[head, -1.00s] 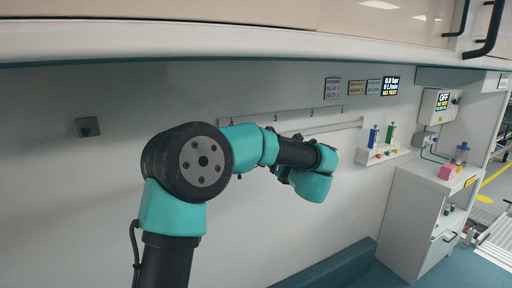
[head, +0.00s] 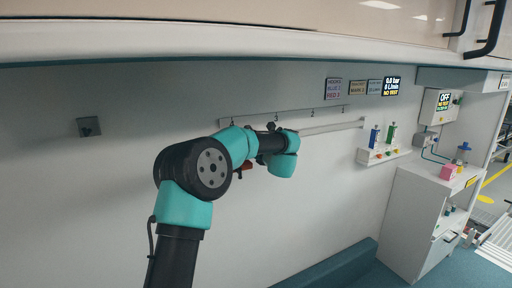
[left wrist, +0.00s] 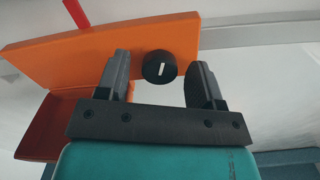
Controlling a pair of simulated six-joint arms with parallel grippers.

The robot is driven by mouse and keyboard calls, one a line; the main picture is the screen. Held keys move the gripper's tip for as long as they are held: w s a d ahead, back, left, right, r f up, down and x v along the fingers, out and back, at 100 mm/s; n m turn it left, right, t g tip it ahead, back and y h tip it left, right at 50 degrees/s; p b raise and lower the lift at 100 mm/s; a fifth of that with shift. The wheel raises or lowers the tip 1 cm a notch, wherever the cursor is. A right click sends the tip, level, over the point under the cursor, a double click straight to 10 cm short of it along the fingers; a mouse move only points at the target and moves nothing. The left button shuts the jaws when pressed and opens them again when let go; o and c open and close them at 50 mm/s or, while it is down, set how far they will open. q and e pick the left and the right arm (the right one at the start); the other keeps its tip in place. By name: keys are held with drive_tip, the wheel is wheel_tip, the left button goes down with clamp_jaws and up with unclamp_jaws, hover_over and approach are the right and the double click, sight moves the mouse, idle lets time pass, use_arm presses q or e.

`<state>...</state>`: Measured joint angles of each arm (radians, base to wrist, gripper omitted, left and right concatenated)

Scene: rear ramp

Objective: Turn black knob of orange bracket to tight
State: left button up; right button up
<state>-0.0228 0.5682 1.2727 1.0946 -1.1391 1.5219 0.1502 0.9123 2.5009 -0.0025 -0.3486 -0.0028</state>
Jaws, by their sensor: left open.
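In the left wrist view the orange bracket (left wrist: 75,55) fills the upper left, with a flat face and a lower box-like part. Its black knob (left wrist: 149,72) is round with a short white mark, roughly upright in this view. My left gripper (left wrist: 160,63) is open, with one finger on each side of the knob in the picture and a gap showing on both sides. I cannot tell how deep the fingers reach. In the head view only a small orange-red piece (head: 246,165) shows below my wrist; the knob and fingers are hidden there. My right gripper is not in view.
A wall rail with hooks (head: 312,114) runs behind my arm. To the right are a small shelf (head: 372,158) with blue and green devices and a white cabinet (head: 415,220). An overhead cupboard (head: 250,40) spans the top. A red bar (left wrist: 77,14) rises from the bracket.

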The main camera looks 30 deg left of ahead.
use_arm(q)
drive_tip(key=shift+w+a, duration=0.15)
drive_tip(key=shift+a, duration=0.1)
drive_tip(key=shift+c, duration=0.4)
drive_tip(key=c, duration=0.8)
drive_tip(key=shift+c, duration=0.2)
